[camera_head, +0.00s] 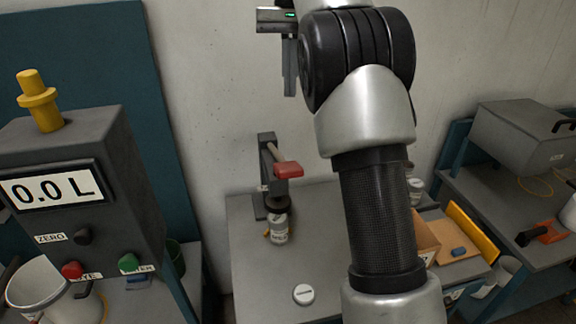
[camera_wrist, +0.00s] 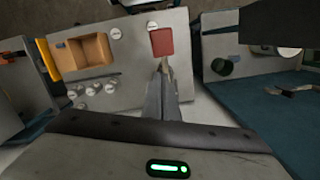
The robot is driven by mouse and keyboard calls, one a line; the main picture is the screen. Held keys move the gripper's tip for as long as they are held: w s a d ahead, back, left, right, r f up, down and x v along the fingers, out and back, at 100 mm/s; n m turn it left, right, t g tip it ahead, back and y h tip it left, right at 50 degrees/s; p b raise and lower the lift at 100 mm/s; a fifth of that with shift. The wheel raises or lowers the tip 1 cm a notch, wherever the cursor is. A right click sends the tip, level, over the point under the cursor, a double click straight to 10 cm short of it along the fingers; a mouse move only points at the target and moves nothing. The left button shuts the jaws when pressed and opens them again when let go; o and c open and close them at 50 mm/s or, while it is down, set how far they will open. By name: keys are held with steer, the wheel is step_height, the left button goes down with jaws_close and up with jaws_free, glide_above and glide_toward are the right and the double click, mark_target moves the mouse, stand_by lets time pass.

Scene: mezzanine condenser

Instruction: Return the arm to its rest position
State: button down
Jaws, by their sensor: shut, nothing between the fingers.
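My gripper (camera_head: 290,88) is raised in front of the pale wall in the head view, at the upper middle, with its fingers pointing down. It is above the bench and clear of everything on it. In the wrist view the gripper's fingers (camera_wrist: 163,68) lie together, with nothing between them. My arm's bulk hides part of the bench and wall to the right of the gripper. The red-handled press (camera_head: 288,170) stands on the bench below the gripper; its red handle (camera_wrist: 162,41) shows just beyond the fingertips in the wrist view.
A labelled jar (camera_head: 279,230) stands under the press, and a white lid (camera_head: 304,294) lies nearer. A wooden box (camera_wrist: 98,50) and several small jars (camera_wrist: 88,91) share the bench. A grey meter box (camera_head: 75,190) reading 0.0 L stands left; a grey case (camera_head: 520,135) sits right.

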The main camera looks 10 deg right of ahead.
steer(key=s+r+n+t, duration=0.1)
steer(key=s+r+t, duration=0.15)
steer(key=s, duration=0.95)
steer(key=s+a+f+n+t, duration=0.1)
steer(key=s+f+t, duration=0.3)
steer(key=s+f, duration=0.9)
steer(key=s+n, duration=0.1)
steer(key=s, duration=0.2)
steer(key=shift+s+f, duration=0.3)
steer(key=shift+s, duration=0.05)
steer(key=shift+a, duration=0.1)
